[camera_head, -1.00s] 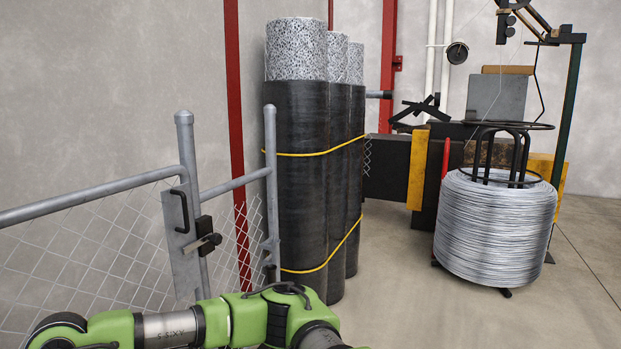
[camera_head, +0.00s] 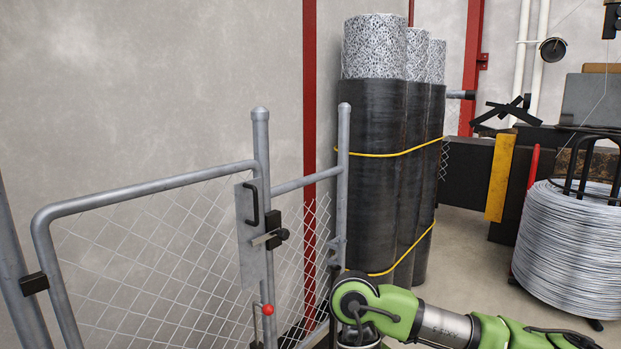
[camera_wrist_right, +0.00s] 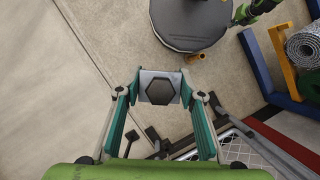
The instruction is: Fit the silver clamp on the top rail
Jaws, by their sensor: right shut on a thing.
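The silver clamp (camera_wrist_right: 160,88), a small grey piece with a dark hexagon on its face, sits between the fingers of my right gripper (camera_wrist_right: 159,86) in the right wrist view. The gripper is shut on it, above the floor. In the head view, a grey top rail (camera_head: 150,189) bends down at its left end. A shorter rail (camera_head: 308,180) joins two posts right of the latch plate. The clamp and right gripper are hidden in the head view, where my green right arm crosses the bottom right. My left gripper is not in view.
A latch plate with a black handle (camera_head: 251,206) is on the post, with a red ball knob (camera_head: 268,309) below. Tall wrapped mesh rolls (camera_head: 372,170) stand behind. A wire coil (camera_head: 570,250) stands right. Open floor (camera_head: 460,270) lies between.

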